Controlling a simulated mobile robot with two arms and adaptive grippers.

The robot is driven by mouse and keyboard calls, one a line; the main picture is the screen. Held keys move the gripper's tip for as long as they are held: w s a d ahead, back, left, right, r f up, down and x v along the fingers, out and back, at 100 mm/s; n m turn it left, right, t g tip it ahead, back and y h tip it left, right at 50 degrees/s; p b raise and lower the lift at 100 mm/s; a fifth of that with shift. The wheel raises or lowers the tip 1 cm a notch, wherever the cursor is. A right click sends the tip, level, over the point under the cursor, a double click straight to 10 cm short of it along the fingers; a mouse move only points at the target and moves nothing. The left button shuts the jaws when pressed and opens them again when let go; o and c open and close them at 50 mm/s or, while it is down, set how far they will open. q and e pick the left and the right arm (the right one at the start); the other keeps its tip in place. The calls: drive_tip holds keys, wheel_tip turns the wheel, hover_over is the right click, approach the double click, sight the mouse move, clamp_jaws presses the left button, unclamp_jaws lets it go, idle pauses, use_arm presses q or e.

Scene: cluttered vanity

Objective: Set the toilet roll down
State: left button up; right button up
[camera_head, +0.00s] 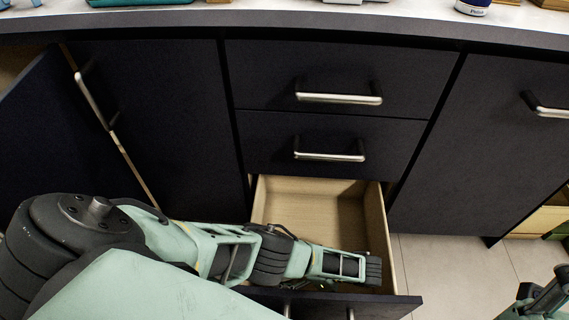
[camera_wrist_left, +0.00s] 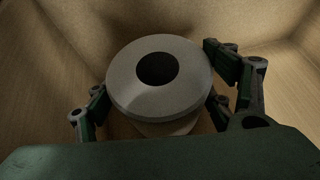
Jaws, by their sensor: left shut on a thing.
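The toilet roll (camera_wrist_left: 125,92) is pale grey-white with a dark round hole, seen end-on in the left wrist view. My left gripper (camera_wrist_left: 158,82) has a finger on each side of it and is shut on it. Wooden drawer surfaces surround the roll; I cannot tell whether its lower end touches the drawer floor. In the head view my left arm reaches in from the left over the open drawer (camera_head: 310,202), and the arm hides the roll. Part of my right gripper (camera_head: 545,297) shows at the bottom right corner, with its opening unclear.
Two closed drawers, the upper (camera_head: 340,75) and the lower (camera_head: 325,145), sit above the open one. A cabinet door (camera_head: 45,135) stands open at the left. The countertop (camera_head: 300,22) runs along the top with several items. Tiled floor (camera_head: 435,265) is clear to the right.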

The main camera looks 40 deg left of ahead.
use_arm(q)
drive_tip(key=shift+f+b, duration=0.55)
drive_tip(key=shift+f, duration=0.05)
drive_tip(key=o, duration=0.9)
drive_tip(key=shift+o, duration=0.2)
drive_tip(key=shift+r, duration=0.1)
drive_tip(key=shift+r+p, duration=0.3)
drive_tip(key=shift+p, duration=0.05)
drive_tip(key=v, duration=0.7)
drive_tip(key=shift+d+r+p, duration=0.25)
drive_tip(key=shift+r+p, duration=0.1)
